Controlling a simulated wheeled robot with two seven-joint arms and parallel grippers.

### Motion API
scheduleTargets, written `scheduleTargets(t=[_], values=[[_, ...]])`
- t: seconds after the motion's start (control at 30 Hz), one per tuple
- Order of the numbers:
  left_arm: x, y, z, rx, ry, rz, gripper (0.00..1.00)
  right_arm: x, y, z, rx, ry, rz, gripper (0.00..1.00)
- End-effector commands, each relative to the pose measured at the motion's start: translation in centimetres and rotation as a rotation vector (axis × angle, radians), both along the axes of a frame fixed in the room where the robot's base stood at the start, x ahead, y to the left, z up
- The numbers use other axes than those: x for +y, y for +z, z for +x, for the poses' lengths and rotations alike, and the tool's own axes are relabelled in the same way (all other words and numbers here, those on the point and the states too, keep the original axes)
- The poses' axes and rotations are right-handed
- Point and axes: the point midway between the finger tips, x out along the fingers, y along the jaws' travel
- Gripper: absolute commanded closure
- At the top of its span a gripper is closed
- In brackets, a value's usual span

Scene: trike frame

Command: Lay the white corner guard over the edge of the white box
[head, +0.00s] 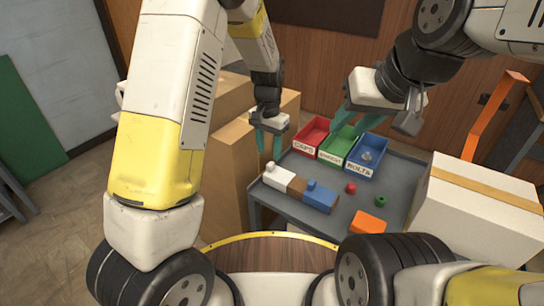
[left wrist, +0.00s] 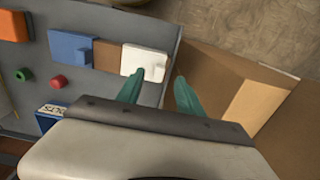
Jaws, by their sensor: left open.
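The white corner guard (head: 279,178), a white piece with a small raised knob, lies at the left end of a brown block on the grey table. It also shows in the left wrist view (left wrist: 143,60). My left gripper (head: 268,152) is open and empty above and just behind the guard. In the left wrist view one fingertip (left wrist: 160,78) overlaps the guard's edge and the other is beside it; I cannot tell any contact. The white box (head: 475,215), with a tan tape strip, stands at the right. My right gripper (head: 357,122) is open and empty above the bins.
A blue piece (head: 320,195) sits on the brown block (head: 296,186). Red (head: 311,135), green (head: 338,143) and blue (head: 367,155) bins line the table's back. An orange piece (head: 368,222) and small red and green parts lie in front. Cardboard boxes (head: 228,155) stand left of the table.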

Motion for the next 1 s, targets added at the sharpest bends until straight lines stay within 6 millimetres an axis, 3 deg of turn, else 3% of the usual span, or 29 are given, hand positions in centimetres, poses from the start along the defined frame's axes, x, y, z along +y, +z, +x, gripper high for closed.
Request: scheduleTargets(t=[0.4,0.67,0.9,1.0], values=[[0.0,-5.4,0.3,0.001,0.001,0.001,0.56,0.0,0.0,0.0,0.0,0.0,0.0,0.64],[-0.1,-5.7,0.3,-0.001,0.001,-0.001,0.56,0.0,0.0,0.0,0.0,0.0,0.0,0.64],[-0.1,-5.7,0.3,-0.001,0.001,-0.001,1.0,0.0,0.0,0.0,0.0,0.0,0.0,0.64],[-0.1,-5.7,0.3,-0.001,0.001,-0.001,1.0,0.0,0.0,0.0,0.0,0.0,0.0,0.64]])
